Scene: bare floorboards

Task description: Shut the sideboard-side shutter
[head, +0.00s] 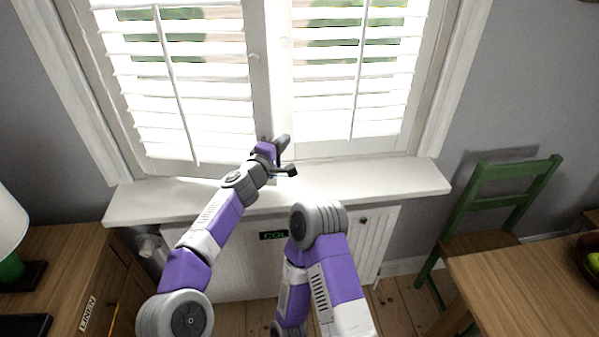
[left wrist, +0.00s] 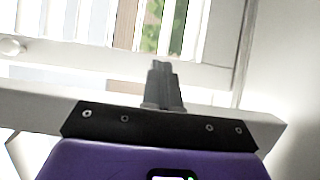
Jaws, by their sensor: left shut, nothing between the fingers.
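The sideboard-side shutter (head: 180,93) is the left white louvred panel, beside the sideboard (head: 70,255). A small knob (head: 253,58) sits on its inner stile. It stands in or near the window frame; I cannot tell whether it is fully flush. My left gripper (head: 285,143) is shut and empty at the lower inner edge of the panels, above the sill; whether it touches them is unclear. Its closed fingers (left wrist: 162,72) show in the left wrist view, before a louvred panel with a knob (left wrist: 12,47). My right arm is folded low in the middle, its gripper out of view.
The other shutter (head: 355,75) fills the right half of the window. The white sill (head: 380,180) is bare. A lamp (head: 10,235) stands on the sideboard. A green chair (head: 490,205) and a wooden table (head: 520,285) with a fruit bowl (head: 588,258) are at right.

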